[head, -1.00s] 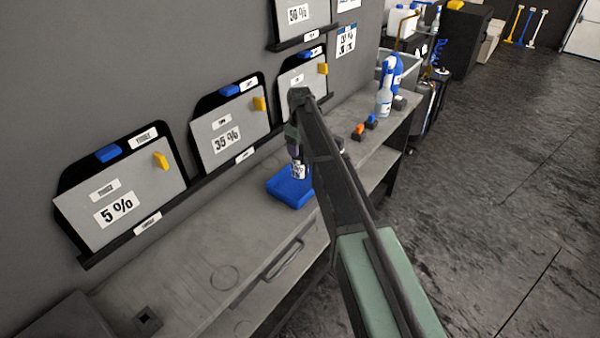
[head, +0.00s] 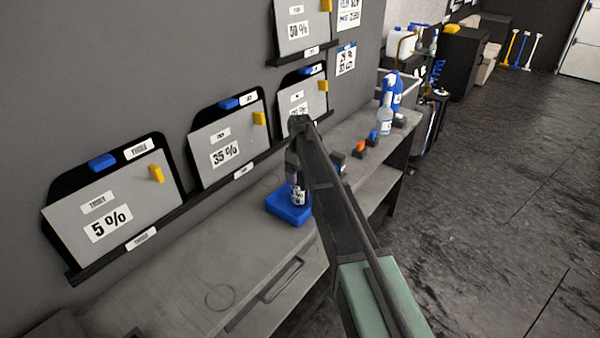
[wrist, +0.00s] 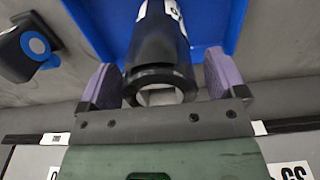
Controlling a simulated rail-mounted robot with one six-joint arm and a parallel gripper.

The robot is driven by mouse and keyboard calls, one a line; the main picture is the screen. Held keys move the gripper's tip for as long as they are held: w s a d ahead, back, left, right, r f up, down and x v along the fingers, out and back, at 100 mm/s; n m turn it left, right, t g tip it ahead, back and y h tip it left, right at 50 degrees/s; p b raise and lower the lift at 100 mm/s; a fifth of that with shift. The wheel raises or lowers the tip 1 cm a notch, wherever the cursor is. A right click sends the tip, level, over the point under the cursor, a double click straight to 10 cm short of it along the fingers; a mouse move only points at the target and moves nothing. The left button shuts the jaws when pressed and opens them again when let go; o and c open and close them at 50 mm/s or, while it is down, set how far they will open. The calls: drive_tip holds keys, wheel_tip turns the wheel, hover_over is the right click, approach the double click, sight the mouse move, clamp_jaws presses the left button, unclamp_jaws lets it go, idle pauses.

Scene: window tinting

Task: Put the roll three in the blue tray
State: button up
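The blue tray (head: 279,208) sits on the workbench below the 35 % panel. It also shows behind the roll in the wrist view (wrist: 225,25). The black roll (wrist: 160,50) with a white label stands in the tray, and its label shows in the head view (head: 299,197). My gripper (wrist: 162,85) is above the tray, its purple fingers on either side of the roll's near end. The fingers look spread, with narrow gaps to the roll. The roll's number and its base are not readable or clear.
Small orange (head: 359,146) and blue (head: 373,138) items lie on the bench right of the tray, before spray bottles (head: 385,118). Wall panels (head: 110,215) with a ledge run along the back. The bench left of the tray is mostly clear.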

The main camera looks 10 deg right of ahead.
wheel_tip(320, 180, up, 13)
drive_tip(key=p, duration=1.3)
drive_tip(key=s+m, duration=0.8)
drive_tip(key=s, duration=2.8)
wheel_tip(320, 180, down, 7)
drive_tip(key=b, duration=0.6)
drive_tip(key=shift+d+r+b, duration=0.15)
drive_tip(key=shift+d+b, duration=0.15)
drive_tip(key=shift+b, duration=0.05)
drive_tip(key=shift+s, duration=0.1)
